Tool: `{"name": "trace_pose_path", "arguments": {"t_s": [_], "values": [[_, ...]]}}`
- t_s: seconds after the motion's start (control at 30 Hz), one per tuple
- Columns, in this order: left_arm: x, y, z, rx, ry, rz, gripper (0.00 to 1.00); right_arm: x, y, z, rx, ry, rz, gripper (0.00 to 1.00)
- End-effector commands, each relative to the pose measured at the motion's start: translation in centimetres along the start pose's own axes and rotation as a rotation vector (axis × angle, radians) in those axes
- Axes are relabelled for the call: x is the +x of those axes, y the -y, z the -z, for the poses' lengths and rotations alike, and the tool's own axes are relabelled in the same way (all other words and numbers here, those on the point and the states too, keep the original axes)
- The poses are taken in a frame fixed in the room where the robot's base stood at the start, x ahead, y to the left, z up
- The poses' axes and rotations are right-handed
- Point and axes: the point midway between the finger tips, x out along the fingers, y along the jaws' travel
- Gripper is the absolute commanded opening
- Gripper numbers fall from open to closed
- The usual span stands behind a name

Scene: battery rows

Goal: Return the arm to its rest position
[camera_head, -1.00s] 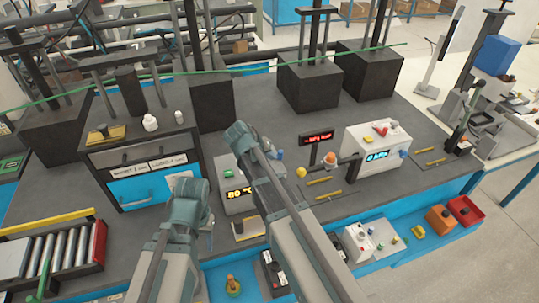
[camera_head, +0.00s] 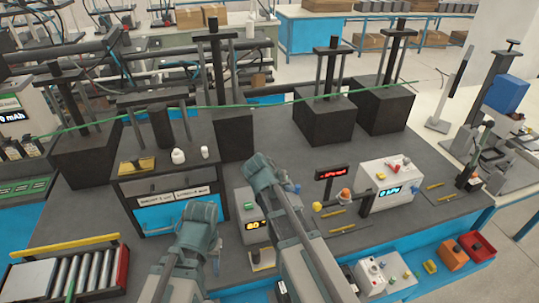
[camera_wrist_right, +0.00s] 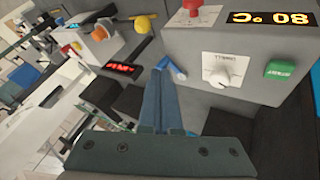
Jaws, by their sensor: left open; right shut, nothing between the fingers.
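My right arm reaches up the middle of the head view. Its gripper (camera_head: 294,187) is small there, above the bench beside the heater box (camera_head: 249,205). In the right wrist view its two blue fingers (camera_wrist_right: 165,72) lie together with nothing between them, in front of the heater box (camera_wrist_right: 270,60) with its knob, green button and 80 °C display. I cannot tell how far the fingertips are from the box. My left gripper (camera_head: 216,262) is at the lower left, in front of the drawer cabinet, and holds nothing that I can see; its fingers are small and partly hidden.
A drawer cabinet (camera_head: 170,188) stands behind my left arm. A roller rack (camera_head: 85,270) is at the lower left. A white instrument box (camera_head: 384,187) and a red display (camera_head: 331,173) stand to the right. Red (camera_head: 477,247) and orange (camera_head: 453,255) bins sit at the front right.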

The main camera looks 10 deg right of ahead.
Motion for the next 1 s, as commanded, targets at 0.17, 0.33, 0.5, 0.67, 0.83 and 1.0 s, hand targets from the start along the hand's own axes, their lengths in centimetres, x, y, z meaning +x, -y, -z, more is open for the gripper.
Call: {"name": "trace_pose_path", "arguments": {"t_s": [0.17, 0.33, 0.5, 0.67, 0.83, 1.0], "values": [[0.8, -0.1, 0.1, 0.001, 0.0, 0.0, 0.5, 0.2, 1.0, -1.5, -0.022, 0.018, 0.019, 0.0], [4.4, -0.4, 0.3, 0.004, 0.0, 0.001, 0.5, 0.1, 6.0, -9.2, -0.166, 0.122, 0.14, 0.0], [7.8, -0.7, 0.5, 0.009, 0.0, 0.002, 0.5, -1.2, 10.9, -18.0, -0.363, 0.242, 0.299, 0.0], [9.6, -0.9, 0.6, 0.012, 0.0, 0.002, 0.5, -2.6, 13.4, -23.7, -0.509, 0.315, 0.417, 0.0], [10.1, -0.9, 0.6, 0.013, 0.0, 0.003, 0.5, -3.5, 14.3, -26.0, -0.577, 0.347, 0.472, 0.0], [10.0, -0.9, 0.6, 0.013, 0.0, 0.003, 0.5, -3.7, 14.4, -26.0, -0.583, 0.35, 0.476, 0.0]]}}
